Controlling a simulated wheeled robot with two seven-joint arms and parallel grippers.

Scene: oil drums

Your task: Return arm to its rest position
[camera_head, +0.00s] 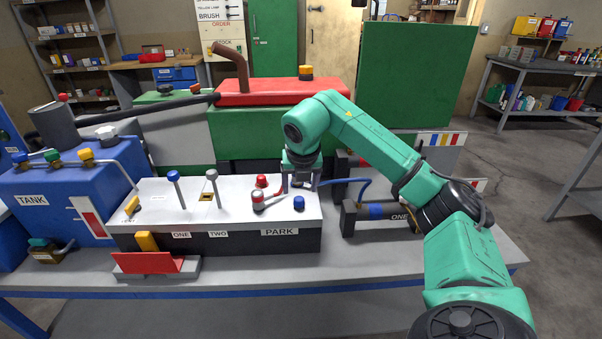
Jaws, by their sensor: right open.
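My right arm (395,160) is green and comes in from the lower right. It arches over the bench, and its hand points down at the right end of the white-topped control panel. My right gripper (301,182) is open, close to the red and blue knobs beside the PARK label. I cannot tell whether its fingers touch anything. My left arm and gripper are out of view.
The control panel (150,205) carries a blue-topped lever (175,188), a grey-topped lever (212,187), a red knob (261,181) and a blue knob (299,202). A blue tank (70,200) stands left. A green machine (262,135) stands behind. Open floor lies right.

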